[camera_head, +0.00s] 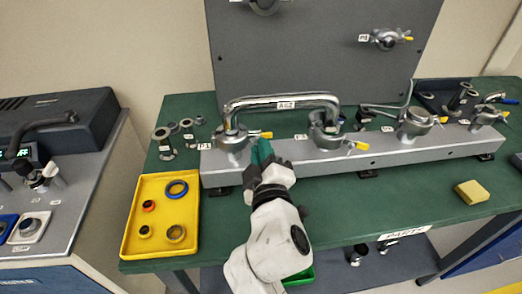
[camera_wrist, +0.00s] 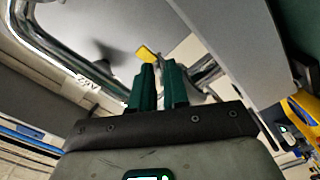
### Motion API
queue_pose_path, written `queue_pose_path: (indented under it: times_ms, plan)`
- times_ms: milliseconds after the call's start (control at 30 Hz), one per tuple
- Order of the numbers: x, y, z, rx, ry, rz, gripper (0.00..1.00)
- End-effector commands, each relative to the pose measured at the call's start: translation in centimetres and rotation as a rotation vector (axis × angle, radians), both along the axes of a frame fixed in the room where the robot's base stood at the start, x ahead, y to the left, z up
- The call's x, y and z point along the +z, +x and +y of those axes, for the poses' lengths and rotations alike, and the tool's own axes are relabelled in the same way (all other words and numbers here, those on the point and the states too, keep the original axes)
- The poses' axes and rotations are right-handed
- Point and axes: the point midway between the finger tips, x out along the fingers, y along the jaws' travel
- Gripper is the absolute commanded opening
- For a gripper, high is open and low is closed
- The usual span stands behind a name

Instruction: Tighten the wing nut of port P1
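Port P1 is at the left end of the long grey manifold, beside its P1 label (camera_head: 205,146). Its metal clamp (camera_head: 233,140) joins the left foot of the chrome bent pipe (camera_head: 280,101) marked A-62. The wing nut's yellow-tipped wing (camera_head: 263,134) points right from the clamp. My gripper (camera_head: 262,148) reaches up from the front, its green fingertips just below the wing. In the wrist view, the yellow wing tip (camera_wrist: 147,54) is at the ends of my fingers (camera_wrist: 159,70). A narrow gap shows between them; whether the wing is within it is unclear.
A second clamp (camera_head: 327,133) with a yellow-tipped wing is under the pipe's right foot. More clamps stand farther right. A yellow tray (camera_head: 128,244) with rings lies left of my arm. A grey upright panel (camera_head: 320,60) rises behind. A yellow sponge (camera_head: 471,191) lies on the right.

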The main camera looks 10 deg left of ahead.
Motion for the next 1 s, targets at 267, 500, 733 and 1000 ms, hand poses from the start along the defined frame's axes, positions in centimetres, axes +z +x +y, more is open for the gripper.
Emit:
queue_pose_path:
  times_ms: [267, 500, 733, 1000]
  plan:
    - [0.2, -0.3, 0.0, 0.003, 0.001, -0.004, 0.15]
    - [0.0, -3.5, -0.9, 0.004, 0.001, -0.003, 0.15]
    - [0.0, -7.7, -2.1, 0.002, 0.001, -0.001, 0.15]
    - [0.1, -10.2, -2.9, 0.001, 0.000, -0.002, 0.15]
